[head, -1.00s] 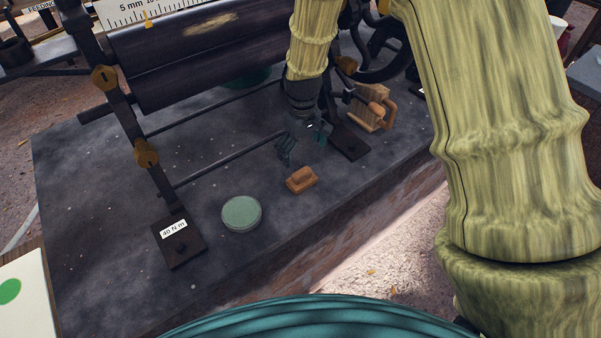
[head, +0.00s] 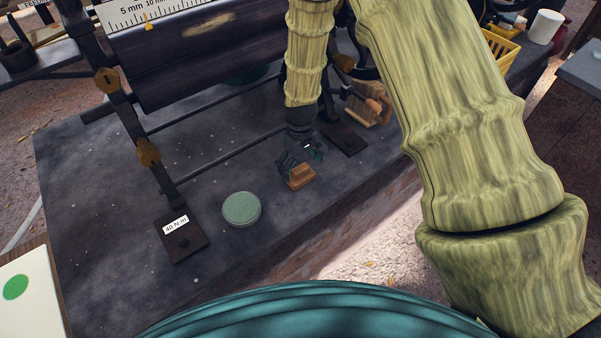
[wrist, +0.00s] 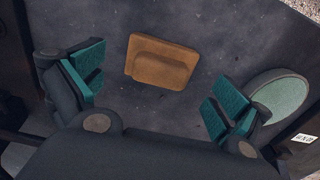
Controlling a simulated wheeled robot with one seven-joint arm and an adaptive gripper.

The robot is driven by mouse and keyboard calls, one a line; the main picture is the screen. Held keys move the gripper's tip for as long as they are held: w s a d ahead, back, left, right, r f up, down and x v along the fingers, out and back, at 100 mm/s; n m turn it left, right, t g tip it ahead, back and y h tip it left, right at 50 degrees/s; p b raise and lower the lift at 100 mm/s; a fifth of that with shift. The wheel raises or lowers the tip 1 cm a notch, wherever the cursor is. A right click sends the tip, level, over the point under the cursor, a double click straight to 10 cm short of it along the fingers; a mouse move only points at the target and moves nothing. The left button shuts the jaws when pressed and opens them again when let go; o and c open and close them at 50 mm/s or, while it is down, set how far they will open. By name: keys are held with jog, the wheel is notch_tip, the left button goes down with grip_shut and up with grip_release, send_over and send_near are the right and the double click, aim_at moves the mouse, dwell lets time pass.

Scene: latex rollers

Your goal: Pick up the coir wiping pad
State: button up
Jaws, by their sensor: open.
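The coir wiping pad is a small orange-brown block with a raised grip, lying flat on the dark stone slab. In the head view the pad (head: 301,179) is right of the green disc, with my gripper (head: 300,158) just above and behind it, partly covering its far side. In the wrist view the pad (wrist: 161,61) lies ahead, between the lines of the two teal-padded fingers. My gripper (wrist: 153,91) is open and empty there, one finger on each side, and no contact with the pad shows.
A round green disc (head: 241,209) lies left of the pad; it also shows beside the right finger in the wrist view (wrist: 280,97). The roller machine (head: 190,60) stands behind. A wooden block-like object (head: 367,108) is to the right. The slab's front edge is close to the pad.

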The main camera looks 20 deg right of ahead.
jog(key=shift+f+p, duration=0.45)
jog(key=shift+f, duration=1)
jog(key=c, duration=1)
jog(key=shift+s, duration=0.2)
jog(key=c, duration=0.5)
